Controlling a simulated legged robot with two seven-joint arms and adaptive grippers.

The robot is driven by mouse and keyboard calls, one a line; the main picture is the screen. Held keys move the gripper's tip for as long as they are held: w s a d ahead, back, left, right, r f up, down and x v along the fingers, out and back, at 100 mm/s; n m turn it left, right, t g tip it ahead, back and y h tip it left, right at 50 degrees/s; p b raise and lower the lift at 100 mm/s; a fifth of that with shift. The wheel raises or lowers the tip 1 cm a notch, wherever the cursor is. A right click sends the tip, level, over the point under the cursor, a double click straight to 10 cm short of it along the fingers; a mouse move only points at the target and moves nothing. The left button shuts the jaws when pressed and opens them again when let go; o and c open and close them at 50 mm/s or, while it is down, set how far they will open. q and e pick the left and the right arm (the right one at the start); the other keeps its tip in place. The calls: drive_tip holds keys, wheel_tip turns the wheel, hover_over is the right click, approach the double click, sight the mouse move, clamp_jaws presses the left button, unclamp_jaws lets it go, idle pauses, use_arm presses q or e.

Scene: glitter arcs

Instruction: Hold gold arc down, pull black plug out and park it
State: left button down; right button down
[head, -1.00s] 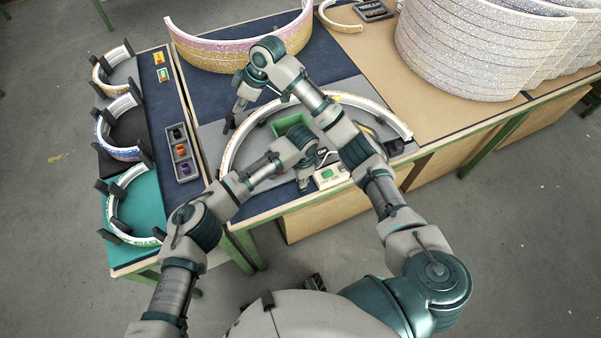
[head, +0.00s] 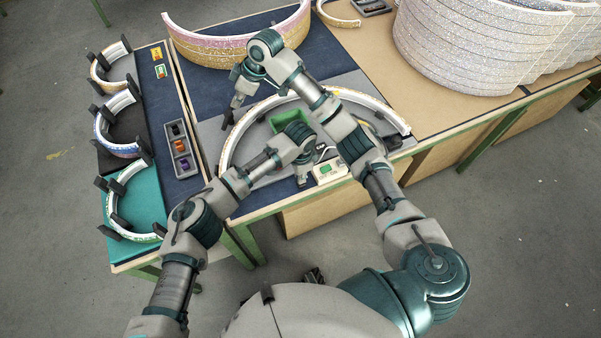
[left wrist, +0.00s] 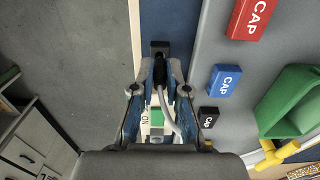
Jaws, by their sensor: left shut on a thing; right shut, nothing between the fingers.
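A pale-topped curved arc (head: 240,128) lies on the grey mat; gold glitter shows on an arc piece in the left wrist view (left wrist: 305,172). My right gripper (head: 229,118) is shut and empty at the arc's left side; I cannot tell whether it presses on it. My left gripper (head: 302,182) is low near the mat's front edge. In the left wrist view, its fingers (left wrist: 160,88) are shut on the black plug (left wrist: 160,72), which has a pale cable. A black block (left wrist: 160,47) is just beyond the plug; I cannot tell whether they are joined.
A white box with a green button (head: 328,171) stands right of my left gripper. A green bin (head: 288,117) stands inside the arc. Red (left wrist: 250,18), blue (left wrist: 224,80) and black (left wrist: 208,116) caps lie nearby. A grey tray (head: 184,171) of small coloured pieces is at left.

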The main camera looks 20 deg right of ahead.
use_arm(q)
drive_tip(key=shift+f, duration=0.4)
idle(0.8)
drive_tip(key=shift+f+p, duration=0.3)
drive_tip(key=shift+p, duration=0.15)
idle(1.2)
drive_tip(key=c, duration=1.1)
unclamp_jaws()
